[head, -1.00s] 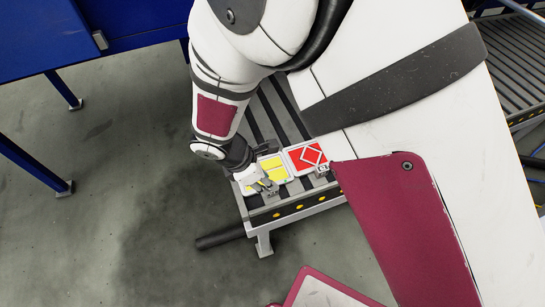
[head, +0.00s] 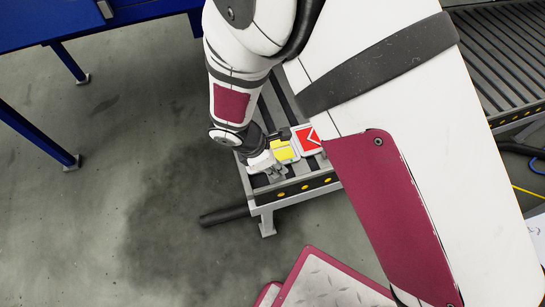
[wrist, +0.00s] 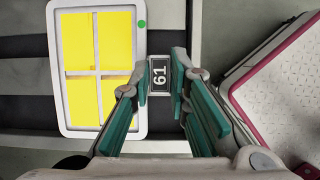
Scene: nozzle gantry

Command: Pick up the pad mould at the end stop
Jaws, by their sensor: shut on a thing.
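The pad mould is a white tray with four yellow pads and a green dot at one corner, in the wrist view (wrist: 112,58). In the head view it lies at the near end of the roller rack (head: 284,152), partly covered by my wrist. My gripper (wrist: 161,76) is shut on the dark tab marked 61 (wrist: 160,74) at the mould's edge, with a green-padded finger on each side. It also shows in the head view (head: 277,171). The mould looks level on the rack; I cannot tell any lift.
A red mould with a white diamond (head: 305,139) lies right beside it, partly hidden by my arm. A blue table (head: 60,30) stands at upper left, and another roller conveyor (head: 500,60) at upper right. The floor at left is clear.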

